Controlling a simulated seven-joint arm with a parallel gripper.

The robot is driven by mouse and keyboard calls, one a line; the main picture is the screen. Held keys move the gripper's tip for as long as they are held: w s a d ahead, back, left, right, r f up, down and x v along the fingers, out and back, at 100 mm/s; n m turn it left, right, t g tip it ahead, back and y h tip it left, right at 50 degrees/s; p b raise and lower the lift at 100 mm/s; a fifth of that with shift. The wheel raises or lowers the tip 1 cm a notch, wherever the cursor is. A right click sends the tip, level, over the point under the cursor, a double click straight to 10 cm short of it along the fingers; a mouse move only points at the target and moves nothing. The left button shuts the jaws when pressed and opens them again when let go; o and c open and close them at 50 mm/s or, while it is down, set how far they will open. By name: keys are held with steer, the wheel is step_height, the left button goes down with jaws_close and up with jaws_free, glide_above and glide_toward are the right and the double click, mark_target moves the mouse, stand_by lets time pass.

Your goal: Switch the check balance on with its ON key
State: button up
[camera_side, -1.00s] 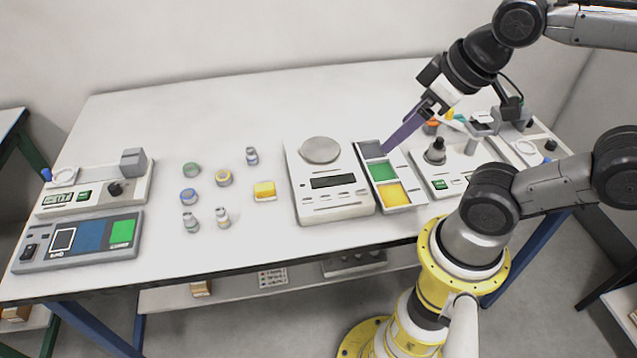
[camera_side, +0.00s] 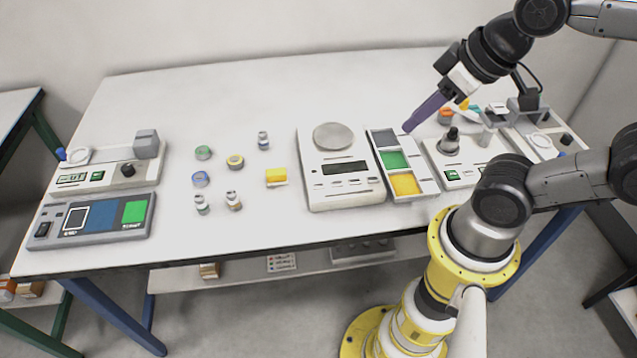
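A white balance (camera_side: 343,192) with a round grey pan (camera_side: 334,136) stands at the middle of the table. Its display (camera_side: 345,168) looks dark and blank. Small keys lie along its front, with labels too small to read, so I cannot pick out the ON key. My gripper (camera_side: 452,93) is at the upper right, above the table, shut on a purple bar (camera_side: 425,112). The bar slants down to the left. Its lower end is near the back right corner of the tray with coloured compartments, right of the balance, and appears clear of the balance.
The tray (camera_side: 420,191) has grey, green and yellow compartments. A white device with a black knob (camera_side: 450,142) stands right of it. Several jars and vials and a yellow block (camera_side: 276,177) lie left of the balance. Two panel devices (camera_side: 95,219) are at far left. The back is clear.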

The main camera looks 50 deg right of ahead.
jaws_close()
stand_by(1.2)
